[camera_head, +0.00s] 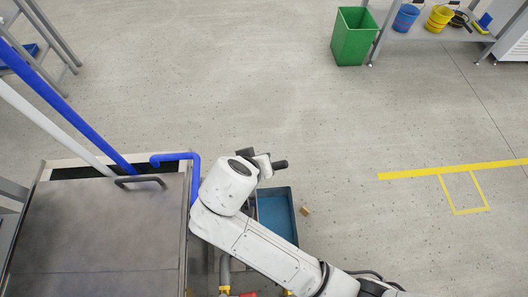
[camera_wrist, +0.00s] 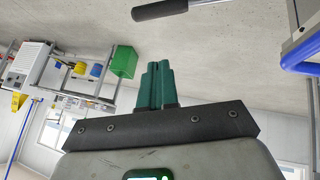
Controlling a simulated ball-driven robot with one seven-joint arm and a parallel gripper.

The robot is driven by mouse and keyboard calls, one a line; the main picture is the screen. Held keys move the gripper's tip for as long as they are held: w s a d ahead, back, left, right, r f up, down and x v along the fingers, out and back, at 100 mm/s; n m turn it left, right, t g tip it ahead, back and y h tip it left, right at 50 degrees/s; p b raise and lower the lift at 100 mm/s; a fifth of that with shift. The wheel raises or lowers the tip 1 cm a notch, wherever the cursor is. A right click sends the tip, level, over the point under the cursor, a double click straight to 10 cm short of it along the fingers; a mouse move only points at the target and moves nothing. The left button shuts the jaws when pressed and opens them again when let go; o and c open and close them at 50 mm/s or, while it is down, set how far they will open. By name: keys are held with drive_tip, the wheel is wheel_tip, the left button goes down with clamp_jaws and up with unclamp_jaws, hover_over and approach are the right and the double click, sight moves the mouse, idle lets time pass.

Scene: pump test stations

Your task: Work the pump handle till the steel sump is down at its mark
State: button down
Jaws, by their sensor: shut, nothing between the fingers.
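In the head view my own arm hides the fingers. A steel-topped tank (camera_head: 95,230), possibly the sump, stands at the left; its level and mark are not visible.
A blue pipe (camera_head: 178,156) bends at the tank's back right corner. A blue open box (camera_head: 278,215) lies beside my arm, with a small brown block (camera_head: 305,211) near it. A green bin (camera_head: 352,36) stands by a bench at the back. The middle floor is clear.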

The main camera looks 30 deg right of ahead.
drive_tip(key=shift+w, duration=0.1)
idle(0.3)
drive_tip(key=b+x, duration=0.1)
drive_tip(key=x, duration=0.8)
drive_tip(key=shift+w+d+f, duration=0.1)
drive_tip(key=shift+d+f, duration=0.05)
drive_tip(key=shift+f, duration=0.15)
drive_tip(key=f, duration=0.3)
drive_tip(key=shift+s+d, duration=0.35)
drive_tip(key=shift+s, duration=0.05)
drive_tip(key=shift+s+d+f, duration=0.1)
drive_tip(key=shift+s+f, duration=0.05)
drive_tip(key=shift+f, duration=0.3)
